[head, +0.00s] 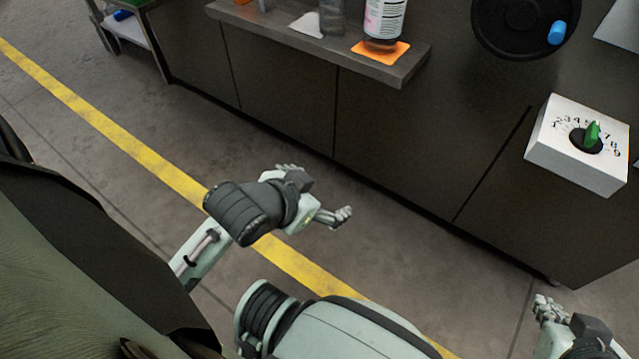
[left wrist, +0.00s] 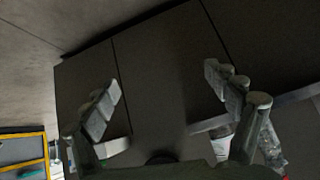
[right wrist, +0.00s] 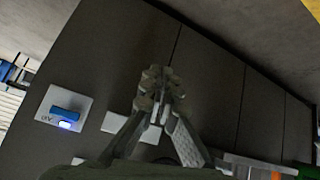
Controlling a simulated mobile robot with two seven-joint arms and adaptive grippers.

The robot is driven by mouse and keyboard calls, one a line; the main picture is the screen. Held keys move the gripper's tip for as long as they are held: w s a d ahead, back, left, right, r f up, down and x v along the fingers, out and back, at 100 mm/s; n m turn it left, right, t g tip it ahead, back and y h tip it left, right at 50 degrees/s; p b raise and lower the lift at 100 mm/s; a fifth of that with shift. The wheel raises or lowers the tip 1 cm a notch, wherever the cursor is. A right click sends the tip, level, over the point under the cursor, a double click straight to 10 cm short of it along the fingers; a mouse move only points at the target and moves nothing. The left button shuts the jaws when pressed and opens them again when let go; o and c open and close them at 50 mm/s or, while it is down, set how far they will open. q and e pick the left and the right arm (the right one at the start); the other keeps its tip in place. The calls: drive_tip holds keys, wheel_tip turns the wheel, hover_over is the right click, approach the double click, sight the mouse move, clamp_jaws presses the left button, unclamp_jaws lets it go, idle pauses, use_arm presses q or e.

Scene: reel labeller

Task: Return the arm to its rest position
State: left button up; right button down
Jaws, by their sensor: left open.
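My left gripper (head: 317,192) is open, with its two fingers spread wide, over the floor in front of the dark cabinet. In the left wrist view the left gripper (left wrist: 162,85) has nothing between its fingers, only the cabinet front behind. My right gripper (head: 543,308) is at the lower right of the head view, below the white dial box. In the right wrist view the right gripper (right wrist: 160,88) has its fingertips together, with no object visible between them.
The dark cabinet (head: 290,115) carries a grey shelf (head: 330,55) with a bottle (head: 384,18) above an orange patch (head: 381,52). Open floor with a yellow line (head: 130,132) lies in front.

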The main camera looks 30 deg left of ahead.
use_arm(q)
drive_tip(key=s+a+f+g+p, duration=0.2)
drive_tip(key=a+f+p, duration=0.1)
drive_tip(key=f, duration=0.2)
drive_tip(key=s+a+f+g+y+p, duration=0.1)
drive_tip(key=s+a+f+g+p, duration=0.1)
drive_tip(key=f, duration=0.4)
drive_tip(key=shift+s+a+n+g+y+p, duration=0.3)
drive_tip(key=shift+s+a+n+g+p, duration=0.15)
drive_tip(key=shift+s+p, duration=0.2)
use_arm(e)
drive_tip(key=s+d+f+g, duration=0.2)
drive_tip(key=f, duration=0.3)
drive_tip(key=s+d+f+g+h, duration=0.1)
drive_tip(key=s+d+f+g, duration=0.1)
drive_tip(key=f, duration=0.4)
drive_tip(key=shift+s+d+m+g, duration=0.4)
drive_tip(key=shift+s+d, duration=0.15)
drive_tip(key=shift+d, duration=0.25)
use_arm(q)
drive_tip(key=shift+f, duration=0.1)
